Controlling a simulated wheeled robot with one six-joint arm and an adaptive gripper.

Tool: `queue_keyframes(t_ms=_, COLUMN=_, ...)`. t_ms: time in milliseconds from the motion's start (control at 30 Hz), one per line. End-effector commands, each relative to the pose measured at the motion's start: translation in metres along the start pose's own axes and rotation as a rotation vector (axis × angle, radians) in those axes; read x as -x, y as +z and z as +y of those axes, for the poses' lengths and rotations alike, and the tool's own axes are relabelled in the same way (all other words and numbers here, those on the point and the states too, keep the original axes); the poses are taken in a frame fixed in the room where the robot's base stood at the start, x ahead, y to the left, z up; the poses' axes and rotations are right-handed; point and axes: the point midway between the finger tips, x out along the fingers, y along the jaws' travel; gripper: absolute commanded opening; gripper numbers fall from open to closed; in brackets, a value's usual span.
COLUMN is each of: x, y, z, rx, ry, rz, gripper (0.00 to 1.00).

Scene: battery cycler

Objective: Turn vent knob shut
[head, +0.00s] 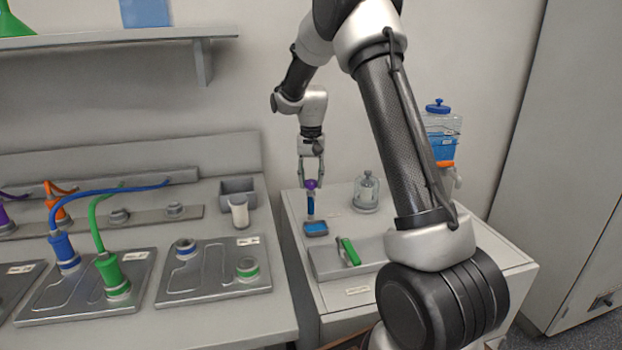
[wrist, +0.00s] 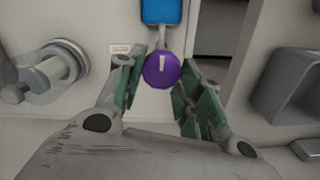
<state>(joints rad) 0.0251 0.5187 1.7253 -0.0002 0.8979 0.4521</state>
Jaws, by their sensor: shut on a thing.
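The purple vent knob (head: 311,184) stands above a small blue-topped block (head: 315,227) on the right bench. In the wrist view the knob (wrist: 161,69) is round, with a white line mark that runs nearly straight up the picture. My gripper (head: 311,180) points down from above, with its fingers on either side of the knob. In the wrist view my gripper (wrist: 158,80) has green finger pads and is shut on the knob. The exact contact of the pads is partly hidden.
A glass jar (head: 366,192) stands right of the knob, and a green-handled item (head: 348,251) lies in front. A grey bin (head: 238,188) and a white cup (head: 239,211) stand on the left bench. A blue-filled tank (head: 441,145) is behind my arm.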

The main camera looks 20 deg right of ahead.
Motion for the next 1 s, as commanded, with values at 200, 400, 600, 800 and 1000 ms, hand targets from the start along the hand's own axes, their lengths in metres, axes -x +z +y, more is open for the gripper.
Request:
queue_keyframes(t_ms=200, x=0.001, y=-0.001, z=0.0, rx=0.0, ry=-0.001, rz=0.002, gripper=0.58)
queue_keyframes(t_ms=400, x=0.0, y=0.0, z=0.0, rx=0.0, ry=0.0, rz=0.001, gripper=0.58)
queue_keyframes(t_ms=600, x=0.011, y=-0.001, z=0.0, rx=0.001, ry=-0.001, rz=0.002, gripper=0.58)
queue_keyframes(t_ms=800, x=0.052, y=-0.001, z=-0.001, rx=0.0, ry=-0.003, rz=0.006, gripper=0.58)
queue_keyframes(t_ms=1000, x=0.094, y=-0.001, z=0.0, rx=0.0, ry=-0.002, rz=0.005, gripper=0.58)
